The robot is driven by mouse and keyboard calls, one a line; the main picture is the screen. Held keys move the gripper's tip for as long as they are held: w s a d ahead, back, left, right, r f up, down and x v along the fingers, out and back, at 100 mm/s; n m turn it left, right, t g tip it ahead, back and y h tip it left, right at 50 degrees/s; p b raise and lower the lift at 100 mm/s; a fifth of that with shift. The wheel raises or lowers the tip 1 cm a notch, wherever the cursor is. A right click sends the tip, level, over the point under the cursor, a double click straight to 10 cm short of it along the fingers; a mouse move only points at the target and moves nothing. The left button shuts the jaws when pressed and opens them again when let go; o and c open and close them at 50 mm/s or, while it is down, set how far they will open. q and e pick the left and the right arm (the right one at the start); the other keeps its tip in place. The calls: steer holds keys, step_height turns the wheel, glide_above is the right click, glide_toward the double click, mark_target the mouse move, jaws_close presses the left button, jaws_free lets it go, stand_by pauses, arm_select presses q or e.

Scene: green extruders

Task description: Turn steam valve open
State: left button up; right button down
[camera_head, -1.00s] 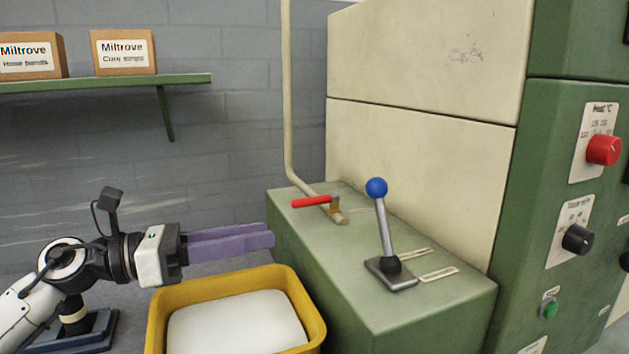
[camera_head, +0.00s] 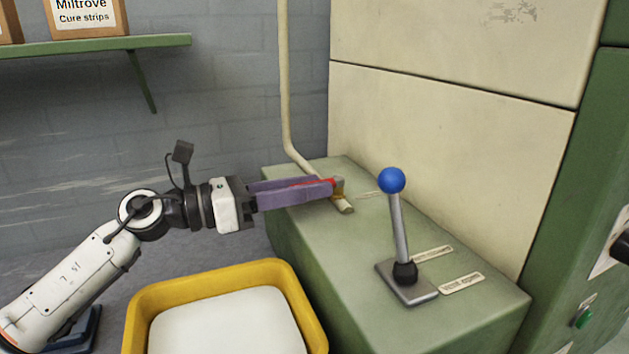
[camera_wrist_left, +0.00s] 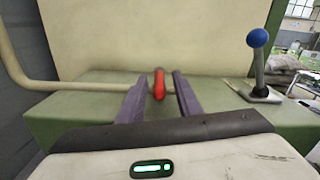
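The steam valve has a red handle (camera_head: 312,183) on a brass fitting (camera_head: 338,188), set on a cream pipe (camera_head: 292,130) above the green cabinet top. My left gripper (camera_head: 325,187) has its purple fingers on both sides of the red handle. In the left wrist view the red handle (camera_wrist_left: 159,84) stands between the two fingertips (camera_wrist_left: 160,84), with a gap showing on each side. The fingers are apart and partly hide the handle in the head view. My right gripper is not in view.
A lever with a blue knob (camera_head: 391,181) stands on the green cabinet (camera_head: 335,290), right of the valve. A yellow bin (camera_head: 140,305) with white contents is in front. A shelf (camera_head: 100,46) with boxes hangs on the back wall.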

arm_select(q)
steer(key=shift+w+d, duration=0.3)
steer(key=shift+d, duration=0.35)
jaws_close()
steer(key=shift+w, duration=0.1)
